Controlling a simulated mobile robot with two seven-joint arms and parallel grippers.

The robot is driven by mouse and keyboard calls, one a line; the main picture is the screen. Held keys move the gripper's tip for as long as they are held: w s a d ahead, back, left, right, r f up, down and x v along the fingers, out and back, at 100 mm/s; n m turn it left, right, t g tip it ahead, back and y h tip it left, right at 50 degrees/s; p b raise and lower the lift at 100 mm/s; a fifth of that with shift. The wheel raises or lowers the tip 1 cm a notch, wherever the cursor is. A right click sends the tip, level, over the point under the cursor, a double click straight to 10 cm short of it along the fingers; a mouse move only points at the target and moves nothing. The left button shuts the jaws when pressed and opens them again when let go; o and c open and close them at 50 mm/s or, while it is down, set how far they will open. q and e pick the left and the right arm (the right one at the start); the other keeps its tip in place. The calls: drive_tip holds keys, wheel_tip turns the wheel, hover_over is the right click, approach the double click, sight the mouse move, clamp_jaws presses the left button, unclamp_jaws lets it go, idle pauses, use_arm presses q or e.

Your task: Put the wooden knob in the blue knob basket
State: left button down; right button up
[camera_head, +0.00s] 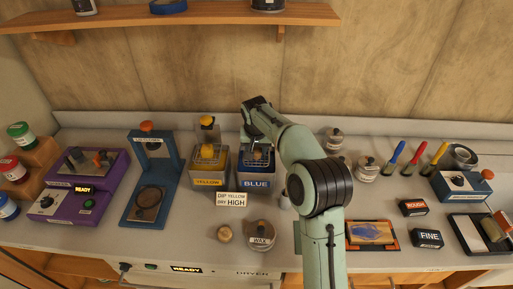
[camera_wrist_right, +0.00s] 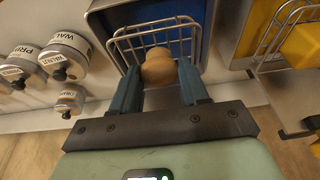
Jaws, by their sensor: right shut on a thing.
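My right gripper (camera_wrist_right: 160,82) is shut on a round wooden knob (camera_wrist_right: 158,68), which sits between its two fingertips. The wire blue knob basket (camera_wrist_right: 118,42) is just beyond the fingertips, over the blue tank (camera_wrist_right: 103,22). The knob overlaps the basket in the right wrist view; whether it touches the basket floor I cannot tell. In the head view the right gripper (camera_head: 256,140) is over the tank labelled BLUE (camera_head: 257,183), and the knob (camera_head: 257,155) shows at the basket. My left gripper is not in view.
A yellow tank (camera_head: 208,183) with its own basket stands left of the blue one. A sign (camera_head: 232,199) stands in front. Another round wooden piece (camera_head: 224,234) and a wax tin (camera_head: 261,236) are on the counter. Tins (camera_wrist_right: 62,55) stand beside the blue tank.

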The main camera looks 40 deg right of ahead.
drive_tip(key=o, duration=1.2)
drive_tip(key=shift+f, duration=0.1)
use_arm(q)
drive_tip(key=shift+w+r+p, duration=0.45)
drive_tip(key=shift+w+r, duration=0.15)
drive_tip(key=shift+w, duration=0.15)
use_arm(e)
drive_tip(key=v, duration=1.3)
drive_tip(key=shift+s, duration=0.1)
